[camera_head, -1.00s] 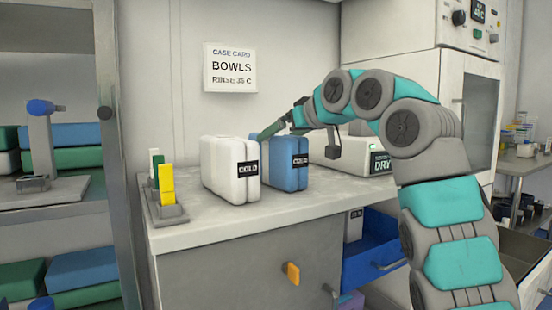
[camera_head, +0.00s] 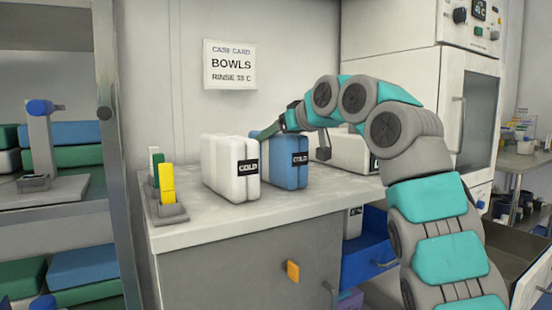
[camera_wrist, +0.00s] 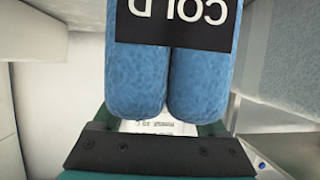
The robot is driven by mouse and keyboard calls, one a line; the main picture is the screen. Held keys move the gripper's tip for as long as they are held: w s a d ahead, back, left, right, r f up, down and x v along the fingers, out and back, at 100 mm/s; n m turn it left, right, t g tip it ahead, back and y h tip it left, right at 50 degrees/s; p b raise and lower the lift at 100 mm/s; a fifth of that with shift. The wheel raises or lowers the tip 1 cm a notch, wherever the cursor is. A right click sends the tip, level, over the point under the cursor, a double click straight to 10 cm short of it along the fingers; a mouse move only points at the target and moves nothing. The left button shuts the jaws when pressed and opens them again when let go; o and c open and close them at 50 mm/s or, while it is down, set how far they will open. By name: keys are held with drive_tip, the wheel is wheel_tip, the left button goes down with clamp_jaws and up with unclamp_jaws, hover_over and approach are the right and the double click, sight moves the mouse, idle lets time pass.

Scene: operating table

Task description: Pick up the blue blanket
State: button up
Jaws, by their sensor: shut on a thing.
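The blue blanket (camera_head: 287,173) is a folded, upright bundle with a black COLD label, on the counter in the head view. My gripper (camera_head: 272,130) is at its top rear, partly hidden behind it. In the wrist view the blanket (camera_wrist: 185,75) fills the upper middle, its label upside down, between the fingers of my gripper (camera_wrist: 158,128). My gripper is shut on the blanket. The fingertips are mostly hidden, and no gap under the blanket shows.
A white folded blanket (camera_head: 222,172), also labelled COLD, stands close on the left. A white box (camera_head: 345,152) is behind on the right, partly covered by my arm. A holder with yellow and green pieces (camera_head: 168,212) is at the counter's left. A blue drawer (camera_head: 368,262) stands open below.

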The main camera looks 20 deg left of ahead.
clamp_jaws()
drive_tip(key=shift+r, duration=0.1)
idle(0.3)
